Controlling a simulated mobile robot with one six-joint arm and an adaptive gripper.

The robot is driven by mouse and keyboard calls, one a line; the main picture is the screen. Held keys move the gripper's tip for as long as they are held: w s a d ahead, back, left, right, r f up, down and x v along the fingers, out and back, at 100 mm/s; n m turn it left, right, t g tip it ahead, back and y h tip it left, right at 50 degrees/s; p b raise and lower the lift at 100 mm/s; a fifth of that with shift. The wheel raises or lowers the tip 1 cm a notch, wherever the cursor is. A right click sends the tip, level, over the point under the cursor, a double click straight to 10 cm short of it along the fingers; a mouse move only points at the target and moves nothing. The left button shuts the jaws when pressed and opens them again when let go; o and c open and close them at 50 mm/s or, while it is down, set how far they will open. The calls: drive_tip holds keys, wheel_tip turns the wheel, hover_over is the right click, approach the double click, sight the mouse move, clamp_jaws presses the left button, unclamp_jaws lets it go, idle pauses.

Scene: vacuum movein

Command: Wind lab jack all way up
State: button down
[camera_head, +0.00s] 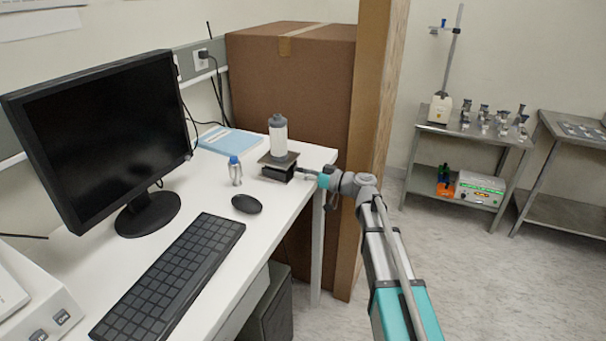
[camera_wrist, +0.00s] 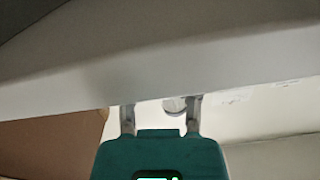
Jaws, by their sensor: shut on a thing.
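The lab jack (camera_head: 277,169) is a low dark stand at the right end of the white desk. Its top plate is only a little above its base. A white bottle with a grey cap (camera_head: 278,140) stands upright on it. My gripper (camera_head: 308,173) reaches in from the right at the jack's side and is shut on the jack's knob. In the wrist view, my gripper's two fingers (camera_wrist: 160,105) stand apart, with a small round grey knob (camera_wrist: 174,105) showing between them. The jack's body cannot be made out there.
A small blue-capped bottle (camera_head: 235,171) stands just left of the jack, with a mouse (camera_head: 246,204) in front. A blue book (camera_head: 230,141) lies behind.

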drive_tip(key=shift+m, duration=0.9)
drive_tip(key=shift+w, duration=0.1)
drive_tip(key=shift+c, duration=1.7)
unclamp_jaws()
drive_tip(key=shift+d, duration=0.1)
drive_tip(key=v, duration=1.2)
